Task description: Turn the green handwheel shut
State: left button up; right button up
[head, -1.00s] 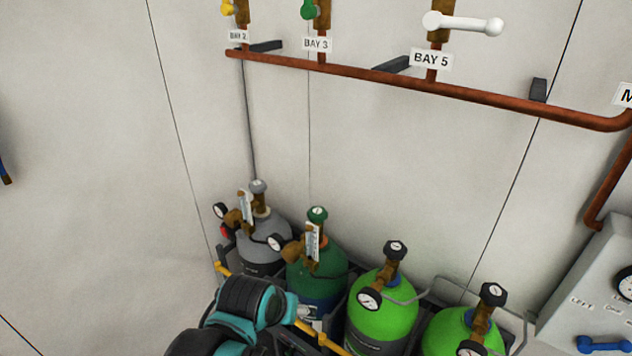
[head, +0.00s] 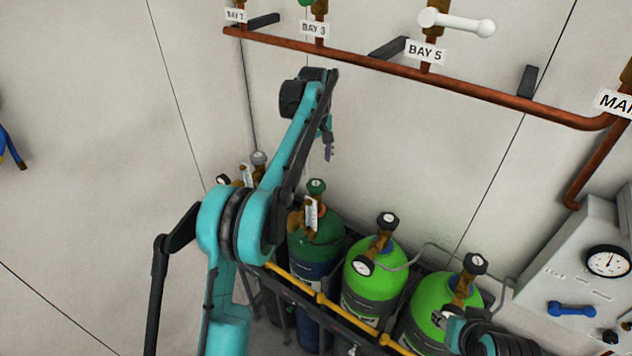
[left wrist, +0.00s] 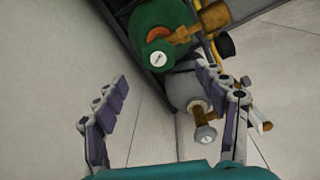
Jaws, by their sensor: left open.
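The green handwheel (head: 316,186) tops the dark green cylinder (head: 318,240), second from the left in the row. In the left wrist view the handwheel (left wrist: 158,57) shows from above with a pale round centre, ahead of the fingertips and between their lines. My left gripper (head: 328,152) is above the handwheel in the head view, fingers pointing down, apart from it. In the left wrist view my left gripper (left wrist: 162,76) is open, with nothing between its fingers. Part of my right arm shows at the bottom right of the head view; its gripper is out of sight.
A grey cylinder with a grey knob (head: 258,158) stands left, partly behind my left arm. Two bright green cylinders (head: 376,268) stand right. A yellow rail (head: 318,296) runs in front. Copper pipe (head: 480,98) crosses the wall above. A grey gauge panel (head: 560,275) is at right.

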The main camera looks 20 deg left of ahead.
aim_at(316, 183)
pick_arm(q)
jog(key=shift+w+a+f, duration=0.1)
jog(key=shift+w+f, duration=0.4)
jog(key=shift+f, duration=0.2)
notch_tip(316, 183, down, 8)
jog(key=shift+r+p, duration=0.2)
jog(key=shift+p, duration=0.1)
jog(key=c, duration=1.2)
